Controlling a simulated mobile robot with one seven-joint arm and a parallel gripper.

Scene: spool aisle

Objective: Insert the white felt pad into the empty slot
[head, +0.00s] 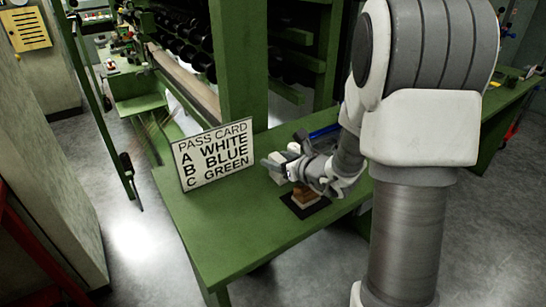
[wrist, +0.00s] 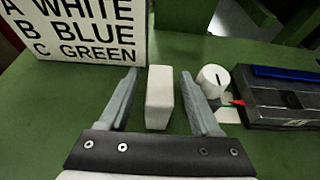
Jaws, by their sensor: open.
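A white upright block, apparently the white felt pad (wrist: 159,97), stands on the green bench in the wrist view. My gripper (wrist: 159,74) is open, with one finger on each side of the pad and a visible gap at both sides. In the head view my gripper (head: 280,166) is low over the bench, right of the pass card, and largely covers the pad. I cannot make out the empty slot. A dark tray-like box (wrist: 288,100) with a blue bar on it lies to the right in the wrist view.
The pass card (head: 214,156) stands on the bench, left of my gripper. A white cylinder (wrist: 212,80) with a dark slit is close to the right finger. A brown wooden block (head: 304,196) sits on a dark mat. The bench's front left (head: 225,240) is clear.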

